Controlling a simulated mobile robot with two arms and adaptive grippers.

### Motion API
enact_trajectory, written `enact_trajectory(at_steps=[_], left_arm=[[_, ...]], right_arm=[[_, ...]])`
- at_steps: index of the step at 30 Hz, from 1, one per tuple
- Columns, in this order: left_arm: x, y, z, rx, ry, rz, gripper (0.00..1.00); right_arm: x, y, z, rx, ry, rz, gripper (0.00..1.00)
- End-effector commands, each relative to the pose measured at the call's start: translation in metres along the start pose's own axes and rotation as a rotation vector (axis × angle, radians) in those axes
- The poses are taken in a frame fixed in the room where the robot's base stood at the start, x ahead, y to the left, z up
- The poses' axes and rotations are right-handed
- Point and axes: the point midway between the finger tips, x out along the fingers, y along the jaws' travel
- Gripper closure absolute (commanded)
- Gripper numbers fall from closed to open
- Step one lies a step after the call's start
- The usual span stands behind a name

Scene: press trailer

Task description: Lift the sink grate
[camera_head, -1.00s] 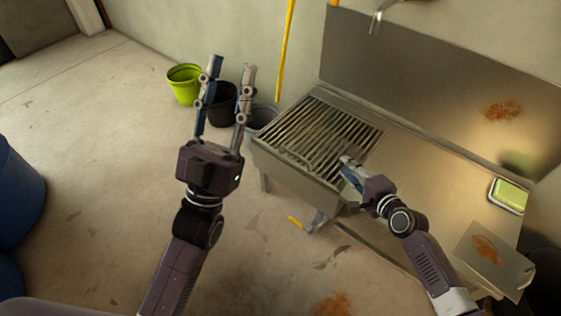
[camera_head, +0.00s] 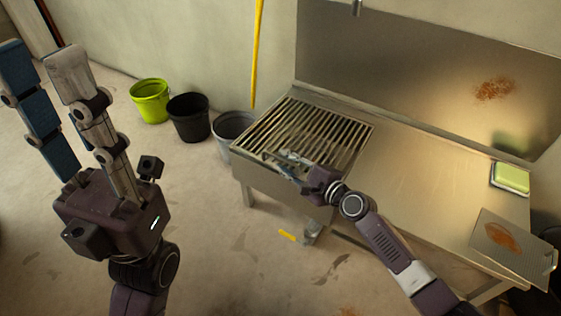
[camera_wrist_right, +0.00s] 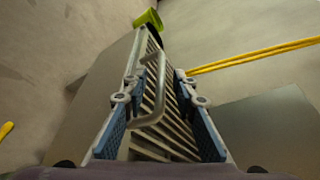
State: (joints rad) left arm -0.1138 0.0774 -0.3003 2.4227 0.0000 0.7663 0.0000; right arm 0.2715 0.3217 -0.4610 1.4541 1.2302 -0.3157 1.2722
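The sink grate (camera_head: 318,128), a rack of parallel metal bars, lies flat over the basin at the left end of the steel sink (camera_head: 400,180). My right gripper (camera_head: 280,160) is over the front part of the grate. In the right wrist view a bent metal handle (camera_wrist_right: 160,92) stands between the two fingers of the right gripper (camera_wrist_right: 158,78), which are apart on either side of it. The grate's bars (camera_wrist_right: 172,125) show behind the handle. My left gripper (camera_head: 42,60) is raised at the far left, empty, its fingers apart and pointing up.
A green bucket (camera_head: 150,103), a black bucket (camera_head: 189,120) and a grey bucket (camera_head: 230,128) stand left of the sink. A yellow pole (camera_head: 257,50) leans at the wall. A green sponge in a dish (camera_head: 511,178) and a stained metal plate (camera_head: 505,235) lie at the right.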

Motion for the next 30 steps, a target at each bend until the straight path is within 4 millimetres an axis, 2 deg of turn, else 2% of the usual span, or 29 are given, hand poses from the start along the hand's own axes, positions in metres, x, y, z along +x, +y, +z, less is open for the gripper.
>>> enact_trajectory(at_steps=[1,6,15,22,30], left_arm=[[-0.001,0.000,-0.001,0.001,0.011,0.004,0.68],[0.003,0.001,-0.001,0.004,0.025,0.010,0.68],[0.005,0.001,-0.001,0.004,0.028,0.012,0.68],[0.005,0.001,-0.001,0.004,0.028,0.012,0.68],[0.005,0.001,-0.001,0.003,0.028,0.012,0.68]], right_arm=[[0.008,0.002,-0.002,-0.001,0.000,-0.001,0.74],[0.021,0.000,-0.001,0.000,0.000,-0.001,0.74],[0.023,0.000,-0.001,-0.001,0.001,0.000,0.74],[0.023,0.000,-0.001,-0.001,0.001,0.000,0.99],[0.023,0.000,-0.001,-0.001,0.001,0.000,1.00]])
